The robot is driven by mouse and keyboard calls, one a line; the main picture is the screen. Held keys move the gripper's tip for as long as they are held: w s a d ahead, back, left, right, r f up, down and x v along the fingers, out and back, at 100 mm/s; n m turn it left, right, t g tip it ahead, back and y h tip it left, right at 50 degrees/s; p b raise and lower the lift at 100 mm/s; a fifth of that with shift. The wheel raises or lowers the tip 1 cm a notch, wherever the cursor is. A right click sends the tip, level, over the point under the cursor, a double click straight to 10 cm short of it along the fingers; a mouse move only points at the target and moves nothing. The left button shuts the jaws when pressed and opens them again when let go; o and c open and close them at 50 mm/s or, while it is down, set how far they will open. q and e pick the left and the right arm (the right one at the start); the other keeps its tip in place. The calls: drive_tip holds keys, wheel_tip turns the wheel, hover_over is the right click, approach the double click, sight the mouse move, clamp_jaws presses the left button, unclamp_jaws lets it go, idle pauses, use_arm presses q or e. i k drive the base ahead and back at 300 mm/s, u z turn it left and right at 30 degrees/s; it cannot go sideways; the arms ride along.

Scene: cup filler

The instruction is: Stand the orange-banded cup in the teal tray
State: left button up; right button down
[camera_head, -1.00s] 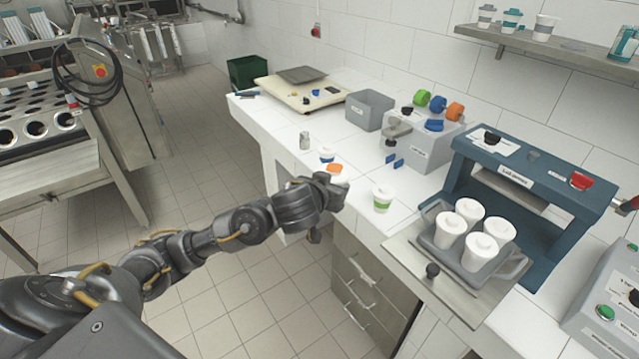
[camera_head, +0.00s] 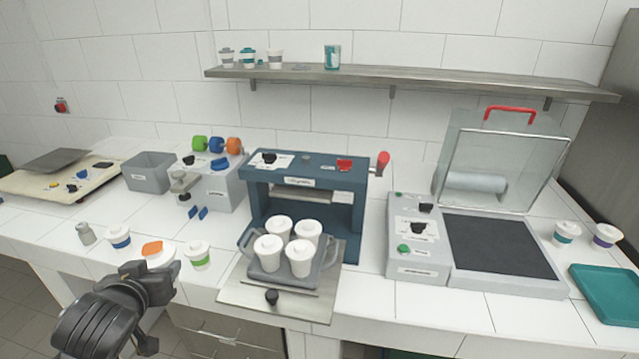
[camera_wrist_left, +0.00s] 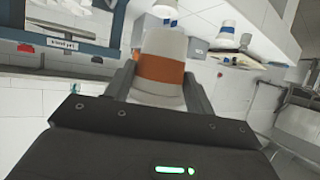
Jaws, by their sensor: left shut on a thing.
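The orange-banded cup (camera_head: 161,255) is white with an orange band. My left gripper (camera_head: 150,275) is shut on it near the front left edge of the bench, between a blue-banded cup and a green-banded cup. In the left wrist view the orange-banded cup (camera_wrist_left: 162,68) sits between the two fingers, which grip it at the band. The gripper hides part of the cup in the head view. The empty teal tray (camera_head: 607,293) lies at the far right end of the bench. My right gripper is not in view.
The green-banded cup (camera_head: 198,256) and blue-banded cup (camera_head: 119,238) stand close by. A blue press (camera_head: 300,180) with several white cups and a grey sealing machine (camera_head: 420,262) with a raised lid stand between gripper and tray. Teal-banded (camera_head: 566,234) and purple-banded (camera_head: 605,237) cups stand behind the tray.

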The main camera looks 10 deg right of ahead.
sight(617, 297)
drive_tip(key=z, duration=3.5)
drive_tip(key=i, duration=4.25)
drive_tip(key=u, duration=2.95)
